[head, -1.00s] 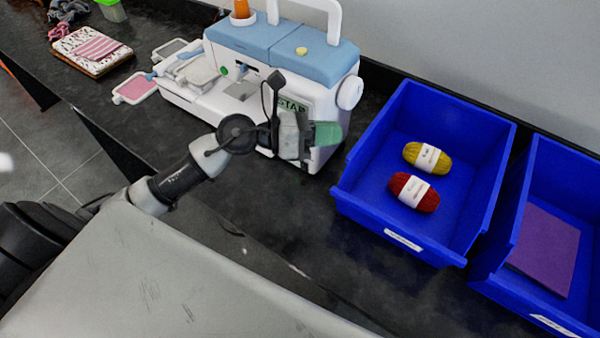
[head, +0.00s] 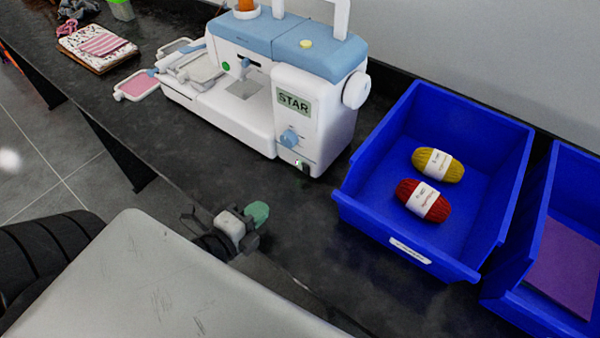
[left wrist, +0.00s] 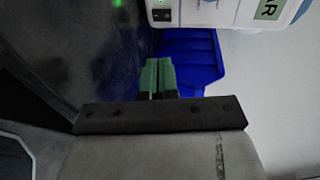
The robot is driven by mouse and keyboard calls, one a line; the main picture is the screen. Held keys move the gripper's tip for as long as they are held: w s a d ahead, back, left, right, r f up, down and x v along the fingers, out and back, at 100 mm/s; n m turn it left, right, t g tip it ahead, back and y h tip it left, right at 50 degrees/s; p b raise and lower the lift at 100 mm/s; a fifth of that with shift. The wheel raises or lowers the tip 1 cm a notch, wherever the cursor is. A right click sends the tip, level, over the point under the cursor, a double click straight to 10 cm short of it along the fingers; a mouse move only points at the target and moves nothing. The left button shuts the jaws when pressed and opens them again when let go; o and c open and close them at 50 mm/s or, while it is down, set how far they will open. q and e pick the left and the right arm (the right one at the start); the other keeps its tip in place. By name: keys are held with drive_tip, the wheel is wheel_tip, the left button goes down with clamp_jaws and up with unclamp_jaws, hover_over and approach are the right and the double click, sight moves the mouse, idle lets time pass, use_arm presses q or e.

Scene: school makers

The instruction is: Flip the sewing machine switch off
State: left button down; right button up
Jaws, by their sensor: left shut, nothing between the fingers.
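The sewing machine (head: 290,75) is white with a blue top and stands on the black counter. Its small power switch (head: 302,165) is low on the front right, with a green spot beside it; which way it is set is too small to tell. The machine's lower part and switch (left wrist: 162,15) also show at the top of the left wrist view. My left gripper (head: 259,212) has green fingertips, shut and empty, near the counter's front edge, clear of the machine. The fingertips also show in the left wrist view (left wrist: 158,76). My right gripper is not in view.
A blue bin (head: 370,205) with a yellow and a red yarn ball stands right of the machine. Another blue bin (head: 512,300) with a purple item is farther right. Cloth-covered items (head: 97,48) lie far left. The counter in front of the machine is clear.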

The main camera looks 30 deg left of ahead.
sight(305, 167)
use_arm(q)
drive_tip(key=shift+w+d, duration=0.1)
drive_tip(key=shift+w, duration=0.45)
drive_tip(key=p+x, duration=0.1)
drive_tip(key=x, duration=0.3)
drive_tip(key=p+x, duration=0.1)
drive_tip(key=x, duration=0.3)
drive_tip(key=r+p+x, duration=0.1)
drive_tip(key=x, duration=0.3)
drive_tip(key=shift+w+d, duration=0.1)
drive_tip(key=shift+w, duration=0.35)
drive_tip(key=shift+w+r+p, duration=0.1)
drive_tip(key=shift+w+p, duration=0.1)
drive_tip(key=shift+p, duration=0.2)
